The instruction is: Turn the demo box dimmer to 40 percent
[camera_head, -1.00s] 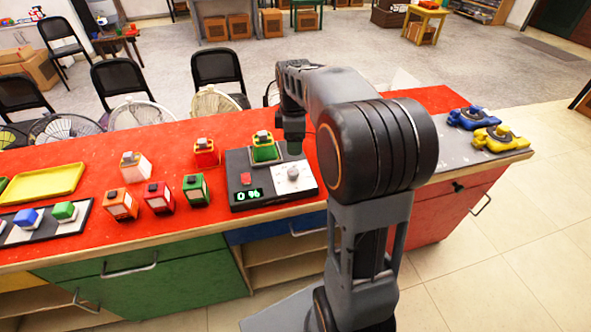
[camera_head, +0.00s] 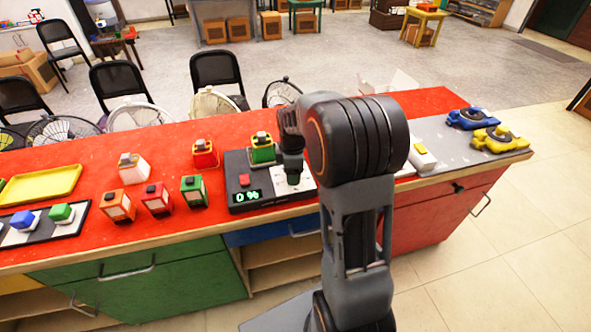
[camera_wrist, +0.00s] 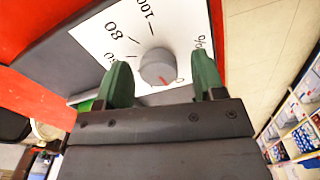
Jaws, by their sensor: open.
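The demo box (camera_head: 238,207) is a dark grey box on the red counter, and its green display (camera_head: 247,196) reads 0 %. Its red button (camera_head: 244,180) is left of the dial plate. In the head view my gripper (camera_head: 293,178) is over the white dial plate and hides the knob. In the wrist view the round grey dimmer knob (camera_wrist: 156,65) is on the white plate (camera_wrist: 95,38) with printed numbers, among them 80 and 100. Its red mark is on the side near the 0. My gripper (camera_wrist: 163,72) is open, with a green finger on each side of the knob; contact is unclear.
Several similar blocks, such as the green one (camera_head: 193,191), stand to the left. A yellow tray (camera_head: 45,184) lies far left.

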